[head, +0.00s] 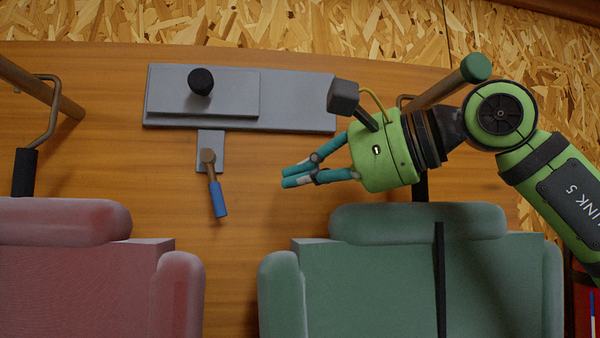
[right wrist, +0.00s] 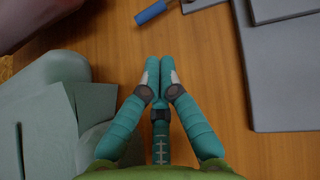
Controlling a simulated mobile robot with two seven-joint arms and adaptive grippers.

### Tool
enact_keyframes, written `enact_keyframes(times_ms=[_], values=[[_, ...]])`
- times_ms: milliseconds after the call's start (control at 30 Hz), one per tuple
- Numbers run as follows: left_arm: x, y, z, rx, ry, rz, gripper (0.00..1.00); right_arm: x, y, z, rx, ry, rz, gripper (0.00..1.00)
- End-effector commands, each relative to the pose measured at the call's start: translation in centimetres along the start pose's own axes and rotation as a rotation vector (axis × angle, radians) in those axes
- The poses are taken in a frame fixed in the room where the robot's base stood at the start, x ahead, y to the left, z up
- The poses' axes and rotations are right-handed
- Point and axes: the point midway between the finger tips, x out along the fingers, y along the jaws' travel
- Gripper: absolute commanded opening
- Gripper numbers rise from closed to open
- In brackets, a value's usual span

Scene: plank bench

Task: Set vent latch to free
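A small lever with a blue grip (head: 218,199) hangs from a brown pivot on a small grey plate (head: 218,140) on the wooden panel. It points down and slightly right; I see no marking naming it as the vent latch. The blue grip also shows at the top edge of the right wrist view (right wrist: 150,13). My right gripper (head: 285,178) comes in from the right, its fingertips a short gap to the right of the blue grip, touching nothing. In the wrist view its teal fingers (right wrist: 159,68) are together and empty. My left gripper is not in view.
A long grey plate (head: 295,102) with a black knob (head: 200,81) sits above the lever. A red padded seat (head: 60,222) is at lower left and a green one (head: 420,222) at lower right. Bare wood surrounds the lever.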

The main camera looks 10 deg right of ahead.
Motion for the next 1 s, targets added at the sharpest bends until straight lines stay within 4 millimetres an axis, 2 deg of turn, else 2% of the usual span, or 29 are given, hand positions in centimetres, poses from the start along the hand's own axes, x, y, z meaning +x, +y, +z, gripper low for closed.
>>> enact_keyframes(times_ms=[33,100,233,367,533,633,767,933,1000], values=[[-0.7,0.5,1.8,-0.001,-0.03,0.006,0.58,1.0,-0.1,0.1,-0.002,-0.003,0.006,0.0],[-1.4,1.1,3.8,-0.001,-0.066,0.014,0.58,2.3,-0.2,0.0,-0.001,-0.001,0.006,0.0],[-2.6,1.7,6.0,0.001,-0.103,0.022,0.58,4.7,-0.2,0.0,0.001,-0.001,0.007,0.0],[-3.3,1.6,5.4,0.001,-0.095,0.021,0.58,6.7,-0.1,0.0,0.0,0.0,0.006,0.0],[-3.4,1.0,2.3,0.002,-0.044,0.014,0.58,8.0,0.0,0.0,0.0,0.002,0.004,0.0],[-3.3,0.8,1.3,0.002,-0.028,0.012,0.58,8.2,0.1,0.0,0.0,0.002,0.003,0.0],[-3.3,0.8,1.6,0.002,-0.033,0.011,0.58,8.3,0.1,0.0,0.0,0.002,0.003,0.0],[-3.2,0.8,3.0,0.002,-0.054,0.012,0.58,8.3,0.2,0.0,0.002,0.002,0.001,0.0],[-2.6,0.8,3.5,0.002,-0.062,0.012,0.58,8.4,0.5,0.1,0.011,0.002,-0.009,0.0]])
